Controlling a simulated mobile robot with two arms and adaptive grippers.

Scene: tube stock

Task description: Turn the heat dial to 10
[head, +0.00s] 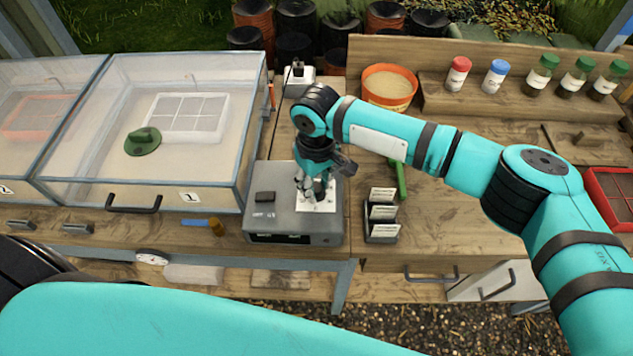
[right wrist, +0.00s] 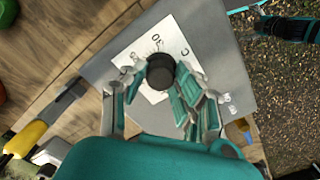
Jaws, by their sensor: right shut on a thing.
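The heat dial (right wrist: 160,71) is a round black knob on a white printed plate (right wrist: 130,47), fixed to the top of a grey control box (head: 268,222). A mark reading 30 shows beside the knob in the right wrist view; other marks are partly covered, and I cannot make out a pointer. My right gripper (head: 316,196) reaches down onto the plate, and its fingers hide the knob in the head view. In the right wrist view the right gripper (right wrist: 159,80) has its fingers on either side of the knob, shut on it.
A black switch (head: 265,197) sits on the box's left side. A clear-lidded propagator (head: 190,195) stands to the left. A black label holder (head: 381,232) and a green-handled tool (head: 402,181) lie close to the right. An orange pot (head: 389,103) stands behind.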

